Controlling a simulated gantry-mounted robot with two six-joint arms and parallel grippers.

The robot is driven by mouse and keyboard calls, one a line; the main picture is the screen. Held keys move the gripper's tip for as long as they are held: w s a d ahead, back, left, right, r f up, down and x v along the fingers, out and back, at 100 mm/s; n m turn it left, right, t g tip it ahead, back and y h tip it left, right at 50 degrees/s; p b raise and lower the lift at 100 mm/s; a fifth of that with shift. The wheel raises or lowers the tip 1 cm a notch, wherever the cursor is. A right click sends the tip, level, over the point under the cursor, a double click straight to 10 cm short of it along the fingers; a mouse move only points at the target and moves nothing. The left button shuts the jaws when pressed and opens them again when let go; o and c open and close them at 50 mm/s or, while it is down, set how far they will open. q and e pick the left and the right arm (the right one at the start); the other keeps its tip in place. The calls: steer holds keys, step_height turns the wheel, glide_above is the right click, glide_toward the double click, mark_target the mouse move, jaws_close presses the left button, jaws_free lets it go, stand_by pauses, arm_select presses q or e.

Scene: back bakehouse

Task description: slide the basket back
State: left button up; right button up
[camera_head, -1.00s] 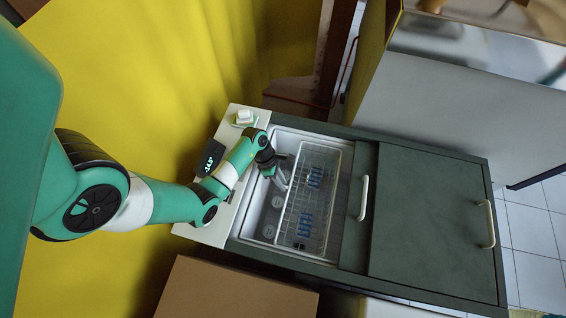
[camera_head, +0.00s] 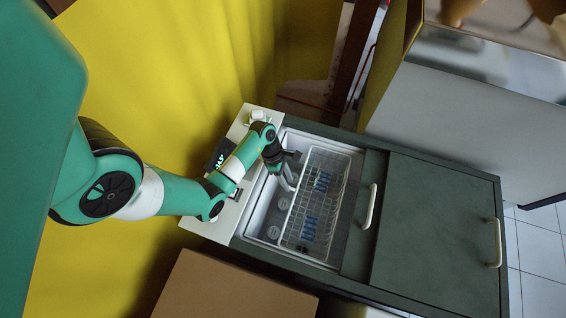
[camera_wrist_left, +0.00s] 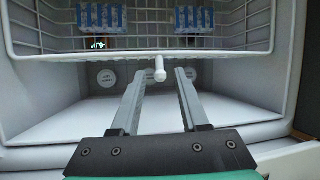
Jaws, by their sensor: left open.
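The white wire basket (camera_head: 322,200) hangs inside the open chest freezer (camera_head: 257,228), with blue-and-white packs (camera_head: 309,229) in it. My left gripper (camera_head: 289,180) is inside the freezer opening, at the basket's left side. In the left wrist view the gripper (camera_wrist_left: 160,76) is open, its two fingers pointing at the basket (camera_wrist_left: 105,55). A small white knob (camera_wrist_left: 160,70) on the basket's near rim shows between the fingertips. I cannot tell whether either finger touches it. My right gripper is not in view.
A dark sliding lid (camera_head: 430,225) with pale handles covers the freezer's right part. A white ledge with a small display (camera_head: 219,156) and a white object (camera_head: 259,116) lies at the left end. A cardboard box (camera_head: 235,290) stands in front.

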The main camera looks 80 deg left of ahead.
arm_select(q)
steer(key=p+v, duration=0.1)
steer(key=v, duration=0.7)
steer(key=shift+r, duration=0.35)
